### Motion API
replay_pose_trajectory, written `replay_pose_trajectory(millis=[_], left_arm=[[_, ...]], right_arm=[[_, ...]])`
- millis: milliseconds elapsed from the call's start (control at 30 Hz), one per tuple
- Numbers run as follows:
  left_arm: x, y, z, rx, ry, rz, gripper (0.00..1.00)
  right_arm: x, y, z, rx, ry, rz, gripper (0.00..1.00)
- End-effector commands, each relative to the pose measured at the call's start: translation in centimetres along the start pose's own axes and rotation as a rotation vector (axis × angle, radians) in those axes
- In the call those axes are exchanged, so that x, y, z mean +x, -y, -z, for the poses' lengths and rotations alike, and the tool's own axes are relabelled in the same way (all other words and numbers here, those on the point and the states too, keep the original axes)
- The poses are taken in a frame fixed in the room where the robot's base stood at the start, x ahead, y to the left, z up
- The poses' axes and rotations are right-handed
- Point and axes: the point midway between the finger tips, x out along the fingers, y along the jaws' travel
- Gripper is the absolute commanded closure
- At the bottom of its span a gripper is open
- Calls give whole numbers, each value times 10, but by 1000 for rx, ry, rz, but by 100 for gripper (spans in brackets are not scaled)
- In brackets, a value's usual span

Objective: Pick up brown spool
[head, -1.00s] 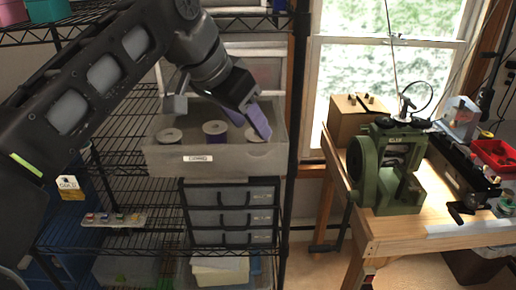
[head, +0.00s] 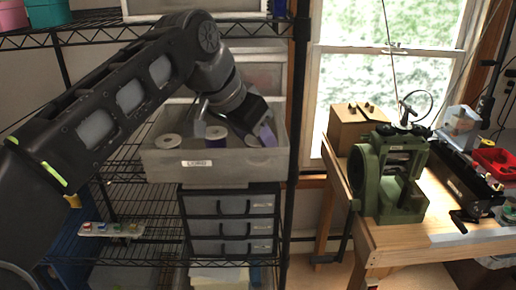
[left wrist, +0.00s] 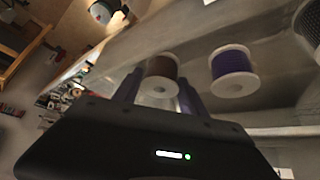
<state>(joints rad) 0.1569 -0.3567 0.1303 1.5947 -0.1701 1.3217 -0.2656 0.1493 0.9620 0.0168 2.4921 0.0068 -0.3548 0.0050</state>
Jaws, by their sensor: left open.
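The brown spool (left wrist: 162,72), with a pale flange, shows in the left wrist view between the two purple fingers of my left gripper (left wrist: 159,92). The gripper is open; I cannot tell whether either finger touches the spool. In the head view my left gripper (head: 256,136) reaches down into the right part of a grey bin (head: 205,170) and hides the brown spool. A purple spool (left wrist: 233,70) stands beside the brown one; in the head view a spool with purple thread (head: 216,135) is in the bin's middle. My right gripper is not in view.
Another spool (head: 168,143) stands at the bin's left. A workbench (head: 400,240) with a green machine (head: 385,175) stands farther right.

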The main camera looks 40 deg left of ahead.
Motion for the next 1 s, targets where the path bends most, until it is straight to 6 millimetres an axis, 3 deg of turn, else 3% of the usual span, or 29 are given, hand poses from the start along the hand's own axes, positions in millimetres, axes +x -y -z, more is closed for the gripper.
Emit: replay_pose_trajectory(millis=[267, 833, 1000], left_arm=[[0, 0, 0, 0, 0, 0, 51], [0, 0, 0, 0, 0, 0, 95], [0, 0, 0, 0, 0, 0, 96]], right_arm=[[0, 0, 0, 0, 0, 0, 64], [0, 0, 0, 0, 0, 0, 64], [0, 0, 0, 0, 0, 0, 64]])
